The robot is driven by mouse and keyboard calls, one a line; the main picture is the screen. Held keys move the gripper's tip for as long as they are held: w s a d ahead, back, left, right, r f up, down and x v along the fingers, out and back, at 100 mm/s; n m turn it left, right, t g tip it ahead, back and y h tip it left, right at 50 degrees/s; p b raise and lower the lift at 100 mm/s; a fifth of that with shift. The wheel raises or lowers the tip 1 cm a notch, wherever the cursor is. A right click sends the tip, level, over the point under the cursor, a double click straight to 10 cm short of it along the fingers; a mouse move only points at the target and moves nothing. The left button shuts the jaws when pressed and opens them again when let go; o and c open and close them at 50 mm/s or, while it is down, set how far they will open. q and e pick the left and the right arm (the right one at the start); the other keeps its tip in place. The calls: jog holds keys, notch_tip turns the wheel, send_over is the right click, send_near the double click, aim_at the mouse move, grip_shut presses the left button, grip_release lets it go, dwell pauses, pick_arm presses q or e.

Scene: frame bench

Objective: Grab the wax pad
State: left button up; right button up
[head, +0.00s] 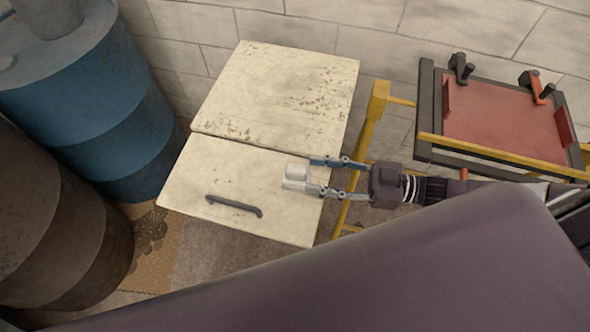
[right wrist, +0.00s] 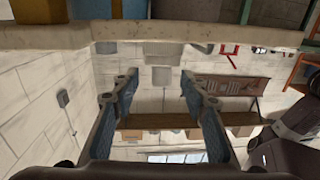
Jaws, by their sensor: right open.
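A small pale whitish block (head: 297,171), which looks like the wax pad, shows at the fingertips of my right gripper (head: 318,175) in the head view, in front of the cream cabinet. My right gripper is open, its two fingers apart, one above the other in the picture. I cannot tell whether either finger touches the block. In the right wrist view the open fingers (right wrist: 160,85) frame a pale grey shape (right wrist: 162,75), which may be the same block. My left gripper is not in view.
A worn cream cabinet (head: 285,85) with a dark handle (head: 234,206) stands against the brick wall. A blue barrel (head: 95,110) and a brown barrel (head: 50,225) stand left. A yellow frame (head: 376,115) and a red panel with clamps (head: 505,120) are right.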

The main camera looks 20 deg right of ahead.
aim_at(297, 171)
jog(key=x, duration=0.4)
jog(key=shift+w+a+r+b, duration=0.1)
jog(key=shift+a+b, duration=0.3)
jog(key=shift+w+a, duration=0.2)
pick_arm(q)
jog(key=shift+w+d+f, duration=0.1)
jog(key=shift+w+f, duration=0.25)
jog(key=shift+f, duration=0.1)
pick_arm(e)
grip_shut()
